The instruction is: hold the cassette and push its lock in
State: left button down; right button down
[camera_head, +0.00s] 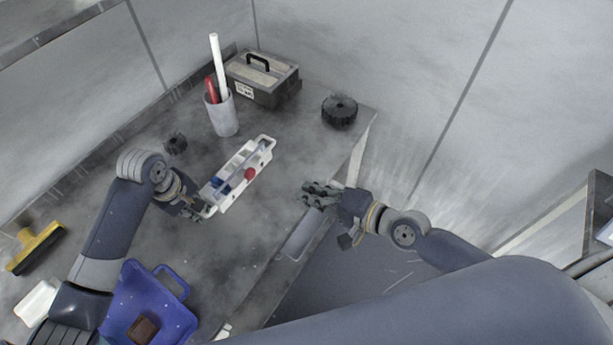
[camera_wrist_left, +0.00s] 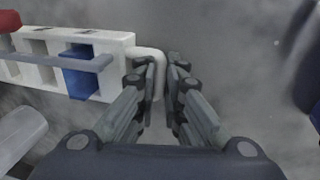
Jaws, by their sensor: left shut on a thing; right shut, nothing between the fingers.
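The cassette (camera_head: 235,178) is a long white frame with slots, lying on the grey table. A blue piece sits in one slot, and a red knob (camera_head: 250,174), likely the lock, shows on its side. My left gripper (camera_head: 206,211) is shut on the cassette's near end. In the left wrist view the fingers (camera_wrist_left: 163,85) close around the white end loop of the cassette (camera_wrist_left: 115,45); a grey bar runs along it and the red part shows at the left edge. My right gripper (camera_head: 312,193) is shut and empty, to the right of the cassette and apart from it, near the table's edge.
Behind stand a cup (camera_head: 223,117) with red and white sticks, a grey toolbox (camera_head: 262,80) and a black round knob (camera_head: 339,110).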

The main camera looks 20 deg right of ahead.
pick_arm(q)
jog(key=c, duration=1.6)
grip_release()
jog(key=shift+r, duration=0.15)
